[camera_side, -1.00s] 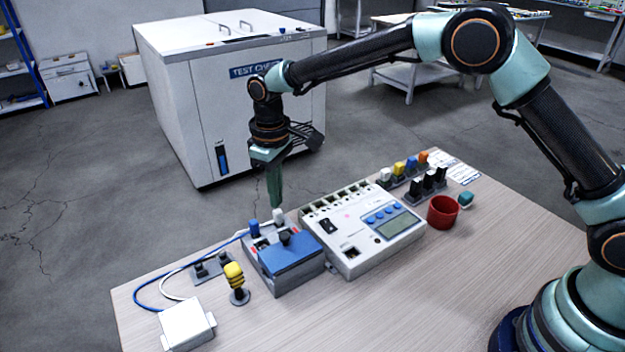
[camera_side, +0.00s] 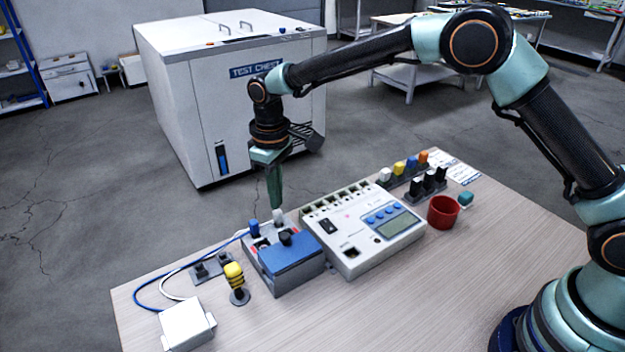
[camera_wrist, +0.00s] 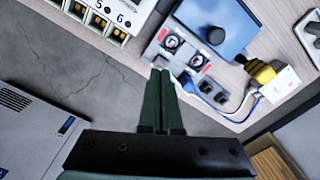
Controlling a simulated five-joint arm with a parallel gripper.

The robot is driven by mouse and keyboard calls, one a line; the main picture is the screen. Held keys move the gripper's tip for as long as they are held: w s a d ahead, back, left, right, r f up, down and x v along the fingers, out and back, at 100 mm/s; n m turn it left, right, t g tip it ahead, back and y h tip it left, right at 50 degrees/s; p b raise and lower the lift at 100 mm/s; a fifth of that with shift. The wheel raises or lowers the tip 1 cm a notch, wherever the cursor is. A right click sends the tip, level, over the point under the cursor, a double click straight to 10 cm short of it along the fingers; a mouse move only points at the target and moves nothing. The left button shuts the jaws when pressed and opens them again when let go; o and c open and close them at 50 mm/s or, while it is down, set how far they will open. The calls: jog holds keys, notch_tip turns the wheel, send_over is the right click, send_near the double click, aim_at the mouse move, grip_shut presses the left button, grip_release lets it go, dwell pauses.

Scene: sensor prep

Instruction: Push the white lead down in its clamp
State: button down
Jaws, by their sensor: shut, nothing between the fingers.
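The white lead (camera_side: 278,217) stands upright at the back of the grey clamp block with the blue lid (camera_side: 290,252). A blue lead (camera_side: 254,229) stands at its left in the same block. My gripper (camera_side: 276,206) is shut and empty, pointing down, with its fingertips right at the top of the white lead. I cannot tell whether they touch. In the wrist view my shut gripper (camera_wrist: 161,72) reaches to the edge of the clamp block, whose blue lid (camera_wrist: 215,28) shows beyond. The white lead is not clear there.
A white meter box (camera_side: 362,228) stands right of the block. A yellow plunger (camera_side: 235,280) and a white box (camera_side: 187,324) stand at its left. A red cup (camera_side: 442,212) and rows of coloured plugs (camera_side: 411,164) lie farther right. The table's front is clear.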

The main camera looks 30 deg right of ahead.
jog(key=shift+f, duration=0.9)
dwell(0.7)
jog(key=shift+r, duration=0.1)
jog(key=shift+r, duration=3.45)
